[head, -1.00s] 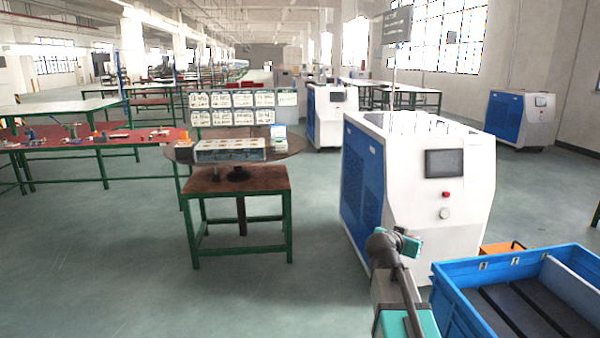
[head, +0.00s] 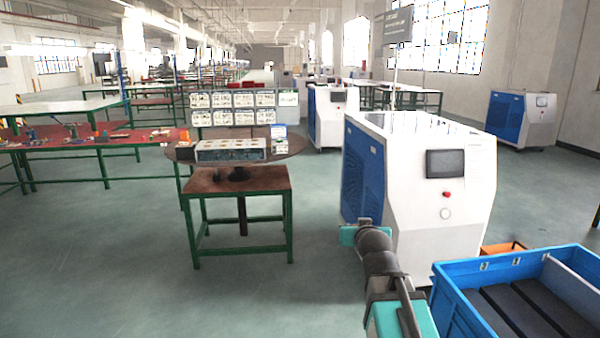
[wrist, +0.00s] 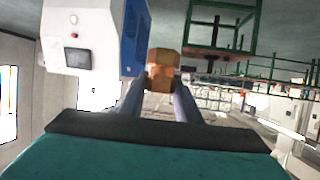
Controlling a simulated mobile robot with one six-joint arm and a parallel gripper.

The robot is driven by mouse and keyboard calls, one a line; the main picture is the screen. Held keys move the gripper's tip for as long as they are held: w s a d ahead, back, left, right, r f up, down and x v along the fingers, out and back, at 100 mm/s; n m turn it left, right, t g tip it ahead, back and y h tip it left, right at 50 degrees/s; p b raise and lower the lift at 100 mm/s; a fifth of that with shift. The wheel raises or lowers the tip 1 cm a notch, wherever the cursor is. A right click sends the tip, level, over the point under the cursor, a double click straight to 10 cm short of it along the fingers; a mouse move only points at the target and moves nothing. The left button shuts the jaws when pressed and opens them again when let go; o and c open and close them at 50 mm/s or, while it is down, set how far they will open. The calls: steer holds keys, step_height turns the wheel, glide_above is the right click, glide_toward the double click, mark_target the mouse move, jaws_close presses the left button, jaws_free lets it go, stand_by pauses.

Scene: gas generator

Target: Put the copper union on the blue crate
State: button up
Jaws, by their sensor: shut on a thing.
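The copper union (wrist: 163,72) is an orange-brown, faceted fitting between the two fingers of my gripper (wrist: 160,88) in the wrist view. My gripper is shut on it and holds it in the air. In the head view my arm stands in front of the white and blue machine, and the union cannot be made out there. The blue crate (head: 455,307) is at the lower right of the head view, to the right of my arm. Dark strips lie on its floor. The crate does not show in the wrist view.
A white and blue machine (head: 430,215) stands just beyond my arm. A green-framed table (head: 240,183) with a round top and a grey box (head: 230,151) is at the centre. A red-topped bench (head: 85,142) is at the left. The floor (head: 120,270) at front left is clear.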

steer(key=shift+w+r, duration=0.1)
steer(key=shift+r, duration=0.15)
stand_by(0.7)
